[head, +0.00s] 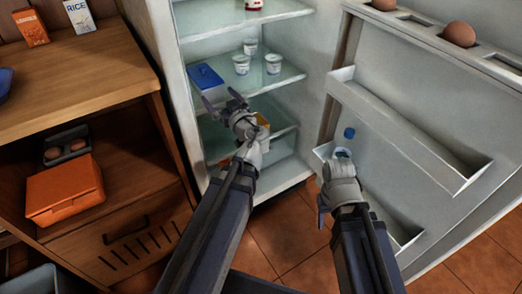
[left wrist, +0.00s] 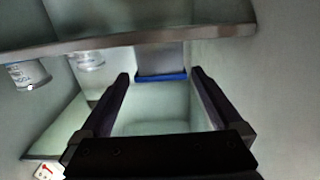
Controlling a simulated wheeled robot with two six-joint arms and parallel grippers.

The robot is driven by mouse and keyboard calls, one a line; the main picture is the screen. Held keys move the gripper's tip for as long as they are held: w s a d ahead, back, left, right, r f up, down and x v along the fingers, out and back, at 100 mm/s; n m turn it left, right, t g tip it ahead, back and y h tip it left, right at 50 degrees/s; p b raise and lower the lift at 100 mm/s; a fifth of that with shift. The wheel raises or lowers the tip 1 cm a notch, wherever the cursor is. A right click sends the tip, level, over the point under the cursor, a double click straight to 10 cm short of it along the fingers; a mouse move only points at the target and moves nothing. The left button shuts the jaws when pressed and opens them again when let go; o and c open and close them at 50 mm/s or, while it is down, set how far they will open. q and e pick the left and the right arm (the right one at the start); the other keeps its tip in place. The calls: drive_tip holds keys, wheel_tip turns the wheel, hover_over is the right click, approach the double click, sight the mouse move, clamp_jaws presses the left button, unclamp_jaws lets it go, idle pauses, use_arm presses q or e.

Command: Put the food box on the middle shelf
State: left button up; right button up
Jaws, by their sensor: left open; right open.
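The food box (head: 205,77), with a blue lid, stands at the left side of the fridge's middle shelf (head: 270,78). In the left wrist view, which looks upside down, the food box (left wrist: 161,60) shows its pale body and blue lid beyond and between my fingers, apart from them. My left gripper (head: 222,97) is open and empty, just in front of and below the food box; it also shows in the wrist view (left wrist: 160,85). My right gripper (head: 337,185) is by the fridge door's lower bin, its fingers mostly hidden; nothing shows held in it.
Several white cups (head: 241,64) stand right of the food box. A yellowish item (head: 262,122) is partly hidden behind my left arm. The open door has bins (head: 410,130), eggs (head: 459,34) and a blue-capped bottle (head: 348,133). A wooden cabinet (head: 75,75) holds an orange box (head: 65,190).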

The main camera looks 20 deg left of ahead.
use_arm(q)
drive_tip(key=s+d+f+m+g+h, duration=0.3)
drive_tip(key=d+f, duration=0.3)
drive_tip(key=f, duration=0.1)
drive_tip(key=s+d+f+m+g+h, duration=0.25)
drive_tip(key=s+d+f, duration=0.2)
drive_tip(key=f, duration=0.35)
drive_tip(key=s+d+f+m+g+h, duration=0.3)
drive_tip(key=s+d+m, duration=0.1)
drive_tip(key=d, duration=0.4)
drive_tip(key=s+d+f+m+g+h, duration=0.3)
drive_tip(key=s+d+m+h, duration=0.1)
drive_tip(key=s+d, duration=0.3)
drive_tip(key=d, duration=0.2)
drive_tip(key=shift+s+d+f, duration=0.2)
drive_tip(key=shift+d+f, duration=0.1)
drive_tip(key=shift+f, duration=0.1)
